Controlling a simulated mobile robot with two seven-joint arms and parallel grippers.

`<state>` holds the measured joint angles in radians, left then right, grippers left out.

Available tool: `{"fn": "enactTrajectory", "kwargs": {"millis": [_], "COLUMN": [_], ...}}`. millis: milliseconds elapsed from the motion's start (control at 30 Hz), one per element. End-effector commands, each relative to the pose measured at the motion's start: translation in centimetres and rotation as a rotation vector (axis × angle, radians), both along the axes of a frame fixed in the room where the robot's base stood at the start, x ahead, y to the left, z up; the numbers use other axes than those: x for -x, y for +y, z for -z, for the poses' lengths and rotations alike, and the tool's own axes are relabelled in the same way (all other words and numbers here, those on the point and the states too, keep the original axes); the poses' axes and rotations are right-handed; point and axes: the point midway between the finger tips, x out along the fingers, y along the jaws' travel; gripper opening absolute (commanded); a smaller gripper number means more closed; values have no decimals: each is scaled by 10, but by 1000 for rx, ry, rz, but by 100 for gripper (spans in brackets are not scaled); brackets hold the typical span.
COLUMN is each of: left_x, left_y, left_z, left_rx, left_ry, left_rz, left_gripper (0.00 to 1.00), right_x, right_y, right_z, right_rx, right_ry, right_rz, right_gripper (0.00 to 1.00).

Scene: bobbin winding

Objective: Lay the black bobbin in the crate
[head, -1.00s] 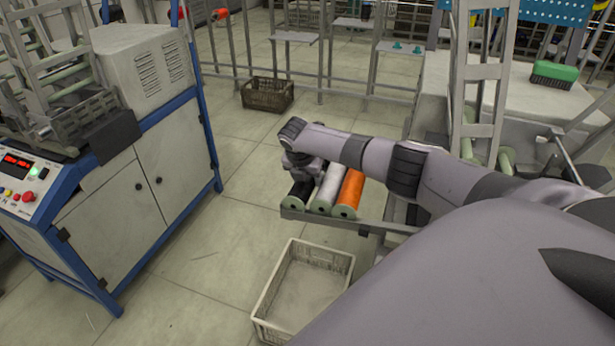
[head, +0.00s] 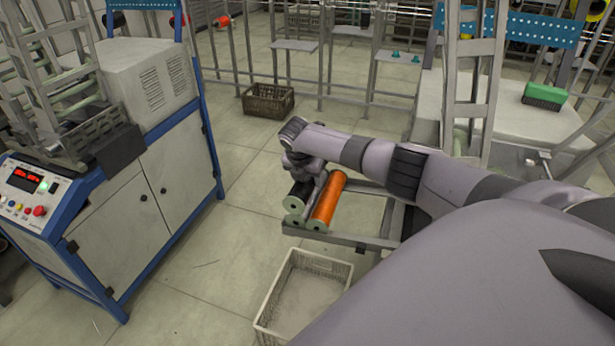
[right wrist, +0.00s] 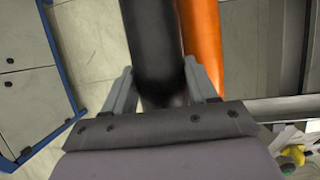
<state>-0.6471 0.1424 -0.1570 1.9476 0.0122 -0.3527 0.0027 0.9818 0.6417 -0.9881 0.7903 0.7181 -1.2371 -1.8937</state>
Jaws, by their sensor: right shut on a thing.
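The black bobbin (head: 299,193) is held in my right gripper (right wrist: 160,93), whose fingers are closed on both sides of it in the right wrist view. In the head view my arm hides part of the gripper. An orange bobbin (head: 329,200) lies on the rack just to the right. A pale, empty open crate (head: 265,311) stands on the floor in front of the rack. My left gripper is out of view.
The rack's front rail (head: 345,240) lies between the bobbins and the pale crate. A blue-framed machine cabinet (head: 180,185) stands at left. A brown crate (head: 268,101) sits on the floor farther back. The floor left of the rack is clear.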

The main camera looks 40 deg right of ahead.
Motion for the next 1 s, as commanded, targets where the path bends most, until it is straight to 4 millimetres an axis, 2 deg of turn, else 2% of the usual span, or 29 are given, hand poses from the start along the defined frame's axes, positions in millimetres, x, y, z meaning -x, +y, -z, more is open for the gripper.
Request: {"fn": "enactTrajectory", "kwargs": {"millis": [33, 200, 600, 1000], "left_x": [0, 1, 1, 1], "left_y": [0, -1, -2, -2], "left_z": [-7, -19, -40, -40], "left_rx": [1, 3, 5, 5], "left_ry": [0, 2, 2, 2], "left_rz": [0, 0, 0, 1], "left_gripper": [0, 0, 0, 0], "right_x": [0, 0, 0, -1], "right_y": [0, 0, 0, 3], "right_z": [-8, -20, -46, -47], "right_rx": [0, -1, 0, -1], "right_ry": [-1, -2, -1, -2], "right_rz": [0, -1, 0, 10], "right_gripper": [23, 23, 23, 23]}}
